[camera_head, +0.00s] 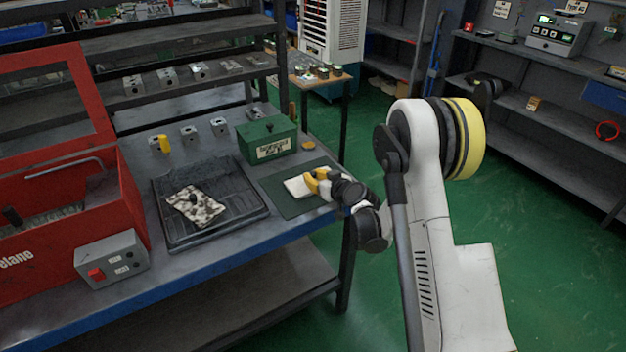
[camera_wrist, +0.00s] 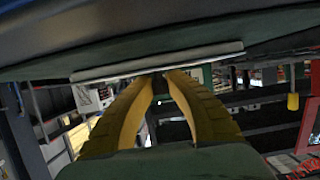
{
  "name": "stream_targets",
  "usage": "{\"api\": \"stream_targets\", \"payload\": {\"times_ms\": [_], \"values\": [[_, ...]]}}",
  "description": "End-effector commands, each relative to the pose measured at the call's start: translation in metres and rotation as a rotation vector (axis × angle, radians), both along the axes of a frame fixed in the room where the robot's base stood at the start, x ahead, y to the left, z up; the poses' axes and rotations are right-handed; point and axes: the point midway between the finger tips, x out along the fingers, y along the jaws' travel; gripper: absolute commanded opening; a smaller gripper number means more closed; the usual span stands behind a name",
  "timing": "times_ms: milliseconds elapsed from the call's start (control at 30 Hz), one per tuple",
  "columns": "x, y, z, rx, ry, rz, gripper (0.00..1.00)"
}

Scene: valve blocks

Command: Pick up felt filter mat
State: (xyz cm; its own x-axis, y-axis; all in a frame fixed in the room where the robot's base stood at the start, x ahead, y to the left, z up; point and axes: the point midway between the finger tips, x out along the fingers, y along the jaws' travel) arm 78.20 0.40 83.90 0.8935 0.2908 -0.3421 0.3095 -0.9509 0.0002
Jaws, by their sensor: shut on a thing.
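The felt filter mat (camera_head: 295,187) is a thin, pale, flat piece at the dark green work mat (camera_head: 287,206) near the right end of the bench. My gripper (camera_head: 318,184), with yellow fingers, reaches in from the right and is shut on its right edge. In the wrist view the felt filter mat (camera_wrist: 205,56) shows edge-on as a white strip close to the dark surface. The yellow fingertips (camera_wrist: 163,76) come together at its edge. I cannot tell whether the mat touches the surface or is slightly above it.
A green labelled box (camera_head: 267,140) stands behind the work mat. A black tray (camera_head: 236,186) with a speckled cloth (camera_head: 196,206) lies to the left. A red machine (camera_head: 100,215) and grey switch box (camera_head: 112,258) fill the bench's left end. Small metal blocks stand behind the tray.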

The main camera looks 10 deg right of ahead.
Motion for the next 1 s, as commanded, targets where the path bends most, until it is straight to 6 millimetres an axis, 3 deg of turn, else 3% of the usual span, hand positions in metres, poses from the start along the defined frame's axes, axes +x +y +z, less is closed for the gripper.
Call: {"api": "stream_targets", "payload": {"times_ms": [167, 333, 700, 1000], "values": [[0.000, 0.000, 0.016, 0.000, 0.000, 0.000, 0.00], [0.000, 0.000, 0.047, 0.000, 0.001, -0.001, 0.00], [-0.054, -0.067, 0.094, 0.001, 0.002, -0.004, 0.00], [-0.074, -0.089, 0.110, 0.000, 0.000, -0.001, 0.00]]}}
